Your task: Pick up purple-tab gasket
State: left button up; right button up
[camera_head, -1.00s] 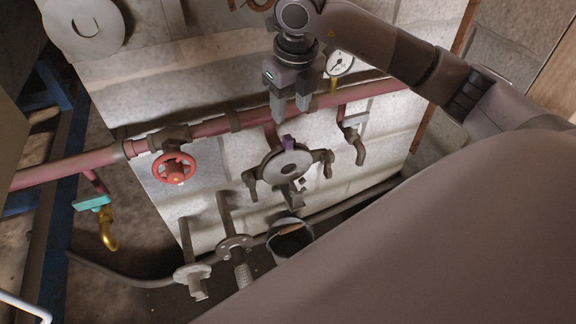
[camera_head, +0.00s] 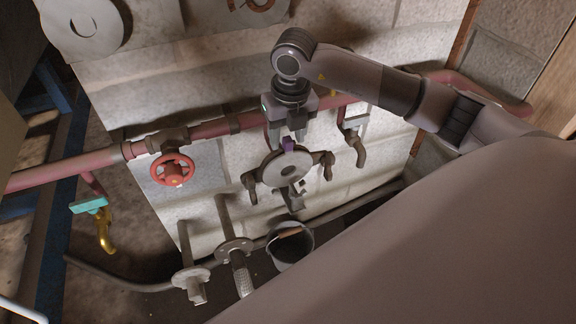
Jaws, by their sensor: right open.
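The gasket (camera_head: 272,169) is a grey ring that sits against a flange with dark clamps on both sides, below the red pipe. Its purple tab (camera_head: 288,145) sticks up from its top edge. My right gripper (camera_head: 287,138) points down from above, open, with its fingertips at the tab. The tab appears between the two fingers; I cannot tell whether they touch it. My left gripper is not in view.
A red handwheel valve (camera_head: 172,170) is left of the gasket. A tap with a grey handle (camera_head: 355,122) stands close on the right. A dark bucket (camera_head: 290,246) and flanged fittings (camera_head: 234,251) are below. A brass tap (camera_head: 105,232) is at far left.

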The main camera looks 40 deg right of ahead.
grip_shut()
jog(key=shift+r, duration=0.2)
